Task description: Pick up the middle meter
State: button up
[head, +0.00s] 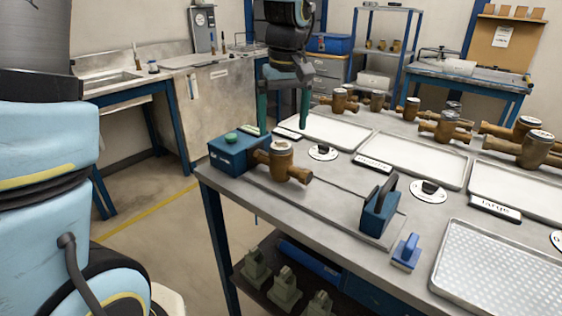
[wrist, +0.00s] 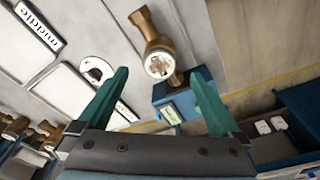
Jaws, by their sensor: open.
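A brass meter (head: 281,166) with a round pale dial lies on the front left of the bench, beside a blue block (head: 228,152). It also shows in the wrist view (wrist: 158,62), ahead of and between my fingertips. Several more brass meters stand at the back, including one (head: 445,127) behind the middle tray; I cannot tell by size which is the middle meter. A "middle" label (wrist: 40,27) shows in the wrist view, at the upper left. My gripper (head: 284,112) is open and empty, its green fingers pointing down above the bench's back left, apart from the meter.
White trays (head: 412,160) line the bench, with labels and round black-knobbed discs (head: 429,191) before them. A blue clamp (head: 380,210), a small blue-handled tool (head: 407,251) and a metal tray (head: 500,275) occupy the front right. Open floor lies left of the bench.

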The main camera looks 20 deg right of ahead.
aim_at(281, 146)
jog(key=f, duration=0.4)
jog(key=shift+w+f+p, duration=0.3)
jog(key=shift+f+p, duration=0.05)
jog(key=shift+p, duration=0.05)
jog(key=shift+w+f+p, duration=0.2)
jog(key=shift+f+p, duration=0.15)
jog(key=shift+f, duration=0.6)
jog(key=shift+w+f+p, duration=0.2)
jog(key=shift+f+p, duration=0.1)
jog(key=shift+f, duration=0.6)
jog(key=shift+w+f+p, duration=0.2)
jog(key=shift+f+p, duration=0.15)
jog(key=shift+f, duration=0.6)
jog(key=shift+c, duration=0.2)
grip_shut()
jog(key=shift+r, duration=0.1)
